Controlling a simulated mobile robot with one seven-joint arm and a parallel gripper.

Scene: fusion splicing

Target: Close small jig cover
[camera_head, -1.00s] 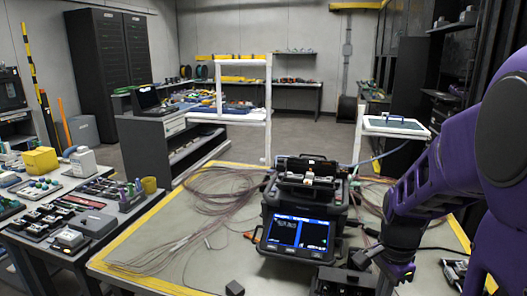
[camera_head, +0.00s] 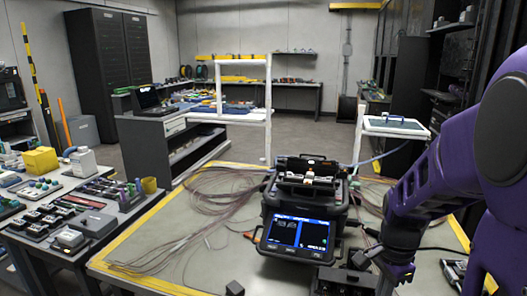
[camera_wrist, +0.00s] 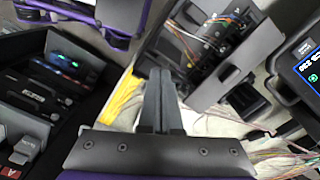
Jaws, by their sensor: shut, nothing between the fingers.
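My gripper (camera_wrist: 160,80) points up the wrist view with its two dark fingers together and nothing between them. Beyond and right of the fingertips is a dark jig-like unit (camera_wrist: 208,45) with thin coloured fibres across it. A flat grey plate (camera_wrist: 245,62), which looks like a raised small cover, stands at its right side. The fingertips appear left of this plate and apart from it; their exact gap cannot be told. In the head view a dark unit (camera_head: 340,282) lies at the table's front, partly beside my wrist.
The fusion splicer (camera_head: 303,205) with its lit screen (camera_head: 297,234) stands left of my arm; its screen also shows in the wrist view (camera_wrist: 312,70). Loose fibre coils (camera_head: 215,195) lie on the yellow-edged table (camera_head: 180,265). A tool bench (camera_head: 70,215) is at left.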

